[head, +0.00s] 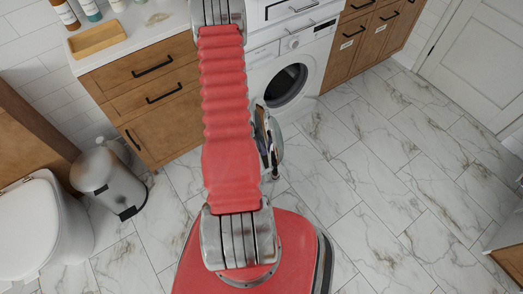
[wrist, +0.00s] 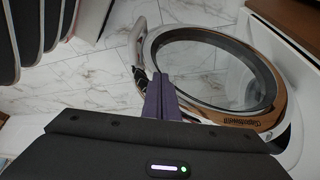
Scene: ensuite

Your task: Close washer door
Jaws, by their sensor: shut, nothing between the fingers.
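The white washer (head: 312,62) stands against the back wall in the head view, its round dark drum opening (head: 285,85) uncovered. The washer door (head: 277,133) stands swung open, seen nearly edge-on and partly hidden behind my arm. In the wrist view the door (wrist: 275,95) is a large round ring with clear glass, and the floor shows through it. My gripper (wrist: 160,78) is shut and empty, with its dark purple fingers together beside the door's left rim. I cannot tell whether they touch the rim. My gripper is hidden by my arm in the head view.
Wooden drawers (head: 160,98) stand left of the washer and wooden cabinets (head: 372,36) to its right. A steel bin (head: 108,182) and a white toilet (head: 38,225) are at the left. The marble-tiled floor (head: 390,170) on the right is clear.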

